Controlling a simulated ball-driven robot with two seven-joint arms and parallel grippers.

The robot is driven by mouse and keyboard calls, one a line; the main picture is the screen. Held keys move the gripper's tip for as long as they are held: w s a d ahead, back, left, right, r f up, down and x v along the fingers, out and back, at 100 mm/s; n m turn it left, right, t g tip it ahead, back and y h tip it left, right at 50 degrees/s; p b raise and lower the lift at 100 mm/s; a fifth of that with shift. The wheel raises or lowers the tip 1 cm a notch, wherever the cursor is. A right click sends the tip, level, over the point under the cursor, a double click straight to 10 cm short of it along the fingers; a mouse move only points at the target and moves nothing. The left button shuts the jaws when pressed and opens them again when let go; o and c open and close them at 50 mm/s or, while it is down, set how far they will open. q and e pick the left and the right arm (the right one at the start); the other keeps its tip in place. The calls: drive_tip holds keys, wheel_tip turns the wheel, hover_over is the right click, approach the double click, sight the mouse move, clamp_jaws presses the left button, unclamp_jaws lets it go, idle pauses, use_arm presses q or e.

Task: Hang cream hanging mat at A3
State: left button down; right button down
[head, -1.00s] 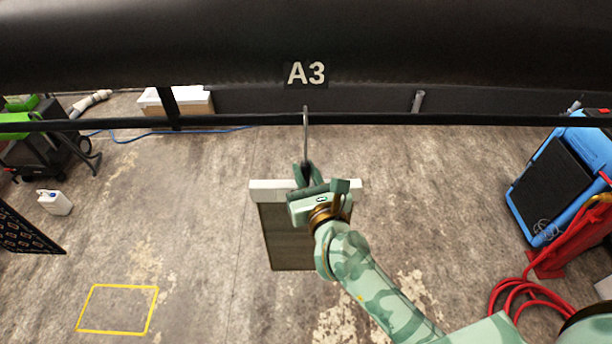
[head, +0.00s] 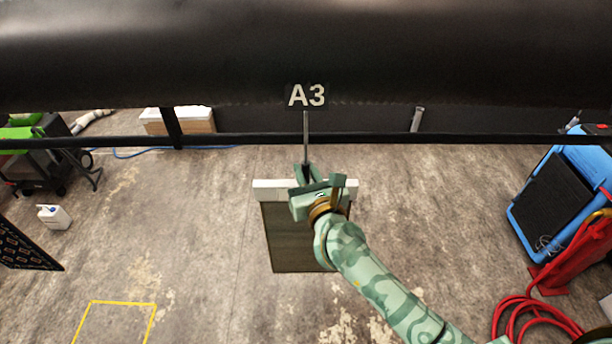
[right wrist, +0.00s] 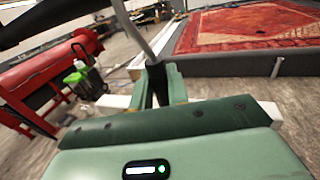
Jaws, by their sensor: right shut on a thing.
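The hanging mat (head: 300,237) shows in the head view as a grey-brown panel below a white top bar (head: 268,190). A thin grey hook rod (head: 306,135) rises from the bar and crosses in front of the black rail (head: 380,139). My right gripper (head: 306,176) is shut on the rod's dark lower part, in front of the mat. The right wrist view shows the fingers (right wrist: 157,85) around it and the white bar (right wrist: 268,112) behind. My left gripper is out of view.
A large black roll (head: 450,60) spans the top. A blue machine (head: 570,190) and red hose (head: 525,315) stand at the right. A white jug (head: 53,216) and yellow floor outline (head: 122,303) are at the left. Floor around the mat is clear.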

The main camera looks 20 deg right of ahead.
idle(0.4)
drive_tip(key=shift+f+b, duration=1.8)
drive_tip(key=shift+f, duration=0.3)
